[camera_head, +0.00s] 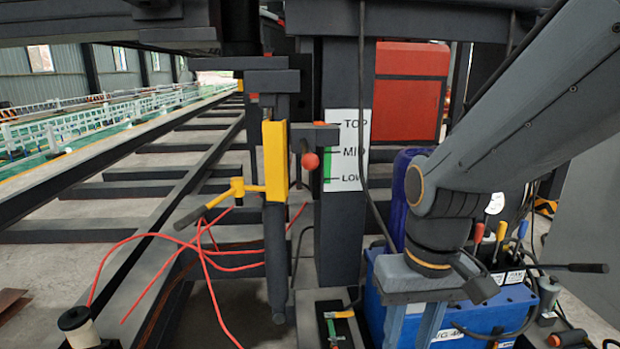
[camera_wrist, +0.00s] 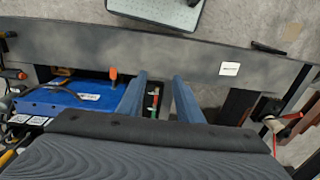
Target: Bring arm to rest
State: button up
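My arm comes down from the upper right in the head view. My gripper (camera_head: 411,335) points downward in front of a blue box (camera_head: 482,318); the lower ends of its fingers are cut off by the picture edge. In the wrist view, the two blue-grey fingers of my gripper (camera_wrist: 159,82) stand apart with nothing held between them. A narrow dark tray with small red and green items (camera_wrist: 153,100) shows beyond the gap, below the fingers.
A dark post with a TOP/MID/LOW label (camera_head: 348,150) stands left of my arm. A yellow bracket (camera_head: 275,160) and loose red wires (camera_head: 205,255) are further left. Coloured handles (camera_head: 500,231) stick up at the right. A dark beam (camera_wrist: 215,66) crosses the wrist view.

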jog(key=d+r+m+p, duration=0.1)
jog(key=d+r+p, duration=0.3)
jog(key=p, duration=0.7)
jog(key=shift+s+d+r, duration=0.25)
jog(key=shift+s+r, duration=0.05)
jog(key=shift+r, duration=0.8)
jog(key=shift+s+a, duration=0.1)
